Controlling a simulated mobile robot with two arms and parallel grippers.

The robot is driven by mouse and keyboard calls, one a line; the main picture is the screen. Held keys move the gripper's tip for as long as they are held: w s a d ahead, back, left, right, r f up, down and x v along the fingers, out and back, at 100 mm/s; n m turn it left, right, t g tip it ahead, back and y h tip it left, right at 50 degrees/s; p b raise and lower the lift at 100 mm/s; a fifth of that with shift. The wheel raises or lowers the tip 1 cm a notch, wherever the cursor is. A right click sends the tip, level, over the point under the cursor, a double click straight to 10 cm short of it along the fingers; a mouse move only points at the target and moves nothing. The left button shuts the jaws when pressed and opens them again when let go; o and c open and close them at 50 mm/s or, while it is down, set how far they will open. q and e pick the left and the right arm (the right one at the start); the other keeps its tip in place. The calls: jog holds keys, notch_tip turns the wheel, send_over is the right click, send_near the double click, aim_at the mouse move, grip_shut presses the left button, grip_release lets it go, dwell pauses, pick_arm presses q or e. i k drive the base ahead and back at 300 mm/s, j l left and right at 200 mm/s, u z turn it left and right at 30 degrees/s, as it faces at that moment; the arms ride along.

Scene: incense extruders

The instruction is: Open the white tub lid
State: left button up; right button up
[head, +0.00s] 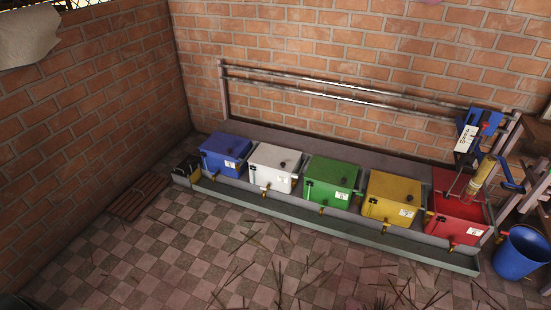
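The white tub (271,176) stands in a row of coloured tubs along the brick wall, between the blue and green ones.
A blue tub (225,152), green tub (330,180), yellow tub (392,199) and red tub (457,215) share a grey trough (350,233). A blue bucket (520,253) stands at right. Thin sticks litter the checkered floor (190,245).

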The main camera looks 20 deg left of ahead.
aim_at(273, 157)
jog(key=i+u, duration=0.1)
jog(key=u, duration=0.55)
jog(key=i+l+u, duration=0.25)
jog(key=i+u, duration=0.25)
jog(key=i+l+u, duration=0.45)
jog(key=i+l, duration=0.1)
jog(key=i, duration=0.05)
